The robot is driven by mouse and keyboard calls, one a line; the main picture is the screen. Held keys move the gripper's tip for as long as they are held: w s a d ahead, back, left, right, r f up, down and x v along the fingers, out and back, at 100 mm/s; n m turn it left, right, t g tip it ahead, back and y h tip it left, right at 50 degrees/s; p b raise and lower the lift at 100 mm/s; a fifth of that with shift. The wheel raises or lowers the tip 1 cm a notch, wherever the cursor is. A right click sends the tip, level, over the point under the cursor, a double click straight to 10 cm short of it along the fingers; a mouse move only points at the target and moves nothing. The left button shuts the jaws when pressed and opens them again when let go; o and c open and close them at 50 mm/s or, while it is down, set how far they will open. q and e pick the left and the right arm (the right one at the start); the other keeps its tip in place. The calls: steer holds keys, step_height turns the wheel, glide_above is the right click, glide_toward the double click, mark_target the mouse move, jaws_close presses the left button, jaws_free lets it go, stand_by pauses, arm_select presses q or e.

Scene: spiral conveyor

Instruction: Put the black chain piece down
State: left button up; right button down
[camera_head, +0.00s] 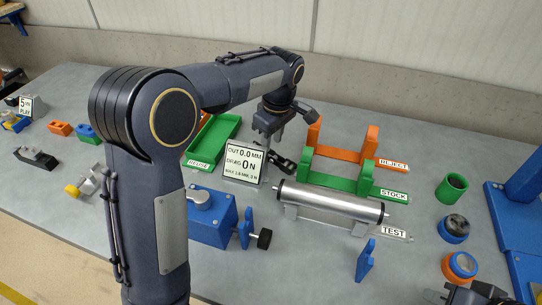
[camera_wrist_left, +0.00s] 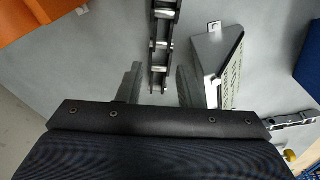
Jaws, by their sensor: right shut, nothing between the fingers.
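The black chain piece (camera_head: 281,161) lies on the grey table beside the white readout sign, left of the green STOCK rack. In the left wrist view the chain piece (camera_wrist_left: 161,45) runs away from me, its near end between the fingertips. My left gripper (camera_head: 270,136) points down at it, and in the wrist view its two fingers (camera_wrist_left: 160,88) stand apart with a gap on each side of the chain. My right gripper (camera_head: 484,294) is shut and empty at the lower right edge, partly cut off.
The readout sign (camera_head: 243,162) stands close to the left gripper. Around it are the green REUSE tray (camera_head: 216,140), orange REJECT rack (camera_head: 343,152), green STOCK rack (camera_head: 335,181), steel roller (camera_head: 330,201) and blue block (camera_head: 210,216). Several small parts lie at the left.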

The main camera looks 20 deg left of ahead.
mark_target(271, 154)
arm_select(q)
step_height(271, 154, down, 4)
steer(key=shift+f, duration=0.15)
steer(key=shift+c, duration=0.4)
jaws_close()
